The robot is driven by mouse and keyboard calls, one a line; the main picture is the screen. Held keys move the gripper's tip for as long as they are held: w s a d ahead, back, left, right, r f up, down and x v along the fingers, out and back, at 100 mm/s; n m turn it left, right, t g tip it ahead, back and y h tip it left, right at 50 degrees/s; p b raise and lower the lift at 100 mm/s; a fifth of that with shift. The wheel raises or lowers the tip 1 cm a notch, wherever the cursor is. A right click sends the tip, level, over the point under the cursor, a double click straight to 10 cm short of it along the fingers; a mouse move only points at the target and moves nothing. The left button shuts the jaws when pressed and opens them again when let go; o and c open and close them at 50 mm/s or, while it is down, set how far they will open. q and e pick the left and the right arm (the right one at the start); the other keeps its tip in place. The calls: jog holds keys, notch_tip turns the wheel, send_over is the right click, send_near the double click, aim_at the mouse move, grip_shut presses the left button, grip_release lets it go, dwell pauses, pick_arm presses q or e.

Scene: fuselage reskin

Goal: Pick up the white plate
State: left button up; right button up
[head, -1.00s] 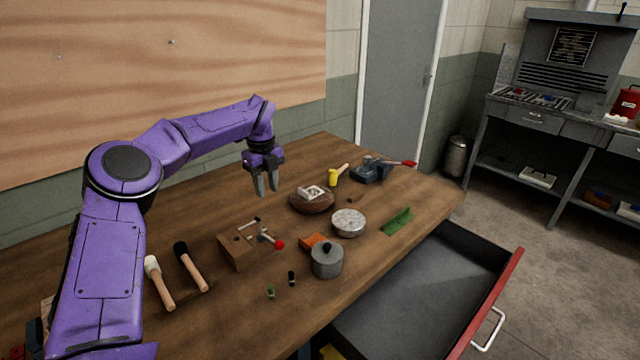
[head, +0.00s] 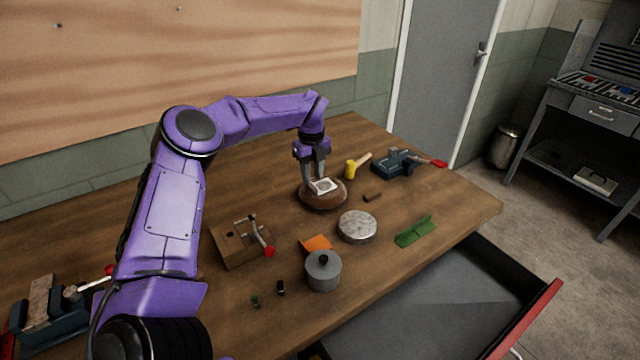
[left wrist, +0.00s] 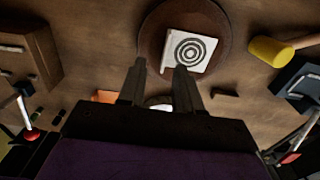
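The white plate (head: 324,186) is a small square with dark rings, lying on a round brown leather-like pad (head: 322,201) on the workbench. It also shows in the left wrist view (left wrist: 197,60), lying flat just beyond my fingertips. My left gripper (head: 313,188) points down at the plate's near left side, its tips close to the pad. In the left wrist view its two fingers (left wrist: 160,72) are apart with nothing between them. One fingertip overlaps the plate's edge in that view; I cannot tell whether it touches. My right gripper is not in view.
A yellow mallet (head: 351,169) and a blue vise (head: 391,164) stand behind and right of the pad. A round metal tin (head: 357,227), a grey lidded pot (head: 323,271) and a green bracket (head: 416,232) lie nearer. An open drawer (head: 430,305) juts out in front.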

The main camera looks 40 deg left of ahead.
aim_at(314, 185)
pick_arm(q)
jog(key=f, duration=0.2)
jog(key=w+f+p, duration=0.1)
jog(key=f, duration=0.1)
jog(key=shift+d, duration=0.15)
jog(key=shift+s+f, duration=0.1)
jog(key=shift+s, duration=0.15)
jog(key=shift+c, duration=1.2)
grip_shut()
